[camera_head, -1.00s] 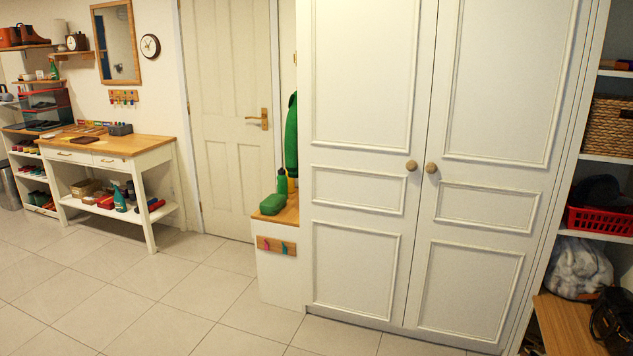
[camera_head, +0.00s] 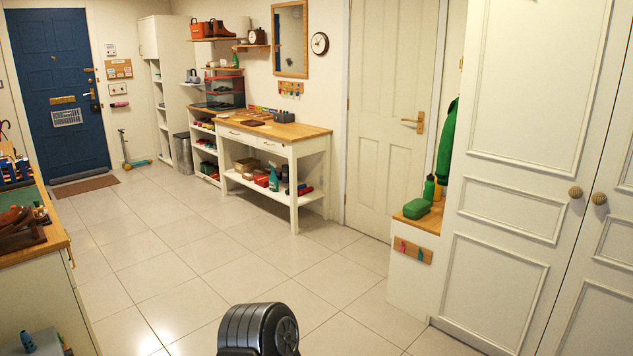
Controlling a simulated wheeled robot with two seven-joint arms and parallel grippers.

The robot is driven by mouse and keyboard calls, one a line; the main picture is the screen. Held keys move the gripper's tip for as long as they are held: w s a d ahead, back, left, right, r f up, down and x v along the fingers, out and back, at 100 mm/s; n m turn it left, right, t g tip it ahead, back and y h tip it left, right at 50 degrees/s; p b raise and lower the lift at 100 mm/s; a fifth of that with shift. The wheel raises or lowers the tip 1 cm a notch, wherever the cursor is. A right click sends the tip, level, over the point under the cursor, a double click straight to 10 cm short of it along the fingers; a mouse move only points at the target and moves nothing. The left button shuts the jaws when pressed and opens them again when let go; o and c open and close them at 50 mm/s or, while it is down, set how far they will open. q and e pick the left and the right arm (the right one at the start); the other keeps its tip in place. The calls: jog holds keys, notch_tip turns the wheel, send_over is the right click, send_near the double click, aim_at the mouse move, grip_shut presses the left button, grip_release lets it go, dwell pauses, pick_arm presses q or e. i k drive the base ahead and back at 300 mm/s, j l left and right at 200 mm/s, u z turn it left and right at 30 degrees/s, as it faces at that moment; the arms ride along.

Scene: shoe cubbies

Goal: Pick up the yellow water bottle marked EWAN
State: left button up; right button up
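I cannot make out a yellow water bottle marked EWAN in this view. Neither of my grippers is in view. A dark rounded part at the bottom middle looks like a link of my own arm.
A white wood-topped table (camera_head: 312,130) stands against the back wall, with open shelves (camera_head: 203,130) to its left. A counter (camera_head: 56,240) edges in at the left. A blue door (camera_head: 62,90) is at the far left. The tiled floor (camera_head: 170,240) between is clear.

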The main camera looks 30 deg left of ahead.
aim_at(438, 189)
jog(key=u, duration=0.3)
jog(key=i+j+u, duration=0.2)
jog(key=i, duration=0.5)
jog(key=i+u, duration=0.2)
jog(key=i, duration=0.5)
jog(key=i+l+u, duration=0.15)
jog(key=i, duration=0.55)
jog(key=i+l+u, duration=0.2)
jog(key=i, duration=0.5)
jog(key=i+j+z, duration=0.15)
jog(key=i, duration=0.25)
jog(key=i+j+z, duration=0.2)
jog(key=i, duration=0.2)
jog(key=i+j+z, duration=0.15)
jog(key=i, duration=0.25)
jog(key=i+j+z, duration=0.2)
jog(key=z, duration=0.3)
jog(key=i+j+z, duration=0.2)
jog(key=z, duration=0.3)
jog(key=i+j+z, duration=0.1)
jog(key=j+z, duration=0.35)
jog(key=i+j+z, duration=0.1)
jog(key=j+z, duration=0.7)
jog(key=z, duration=0.2)
jog(key=j+z, duration=0.35)
jog(key=j, duration=0.15)
jog(key=k+j+z, duration=0.1)
jog(key=j+z, duration=0.3)
jog(key=j, duration=0.1)
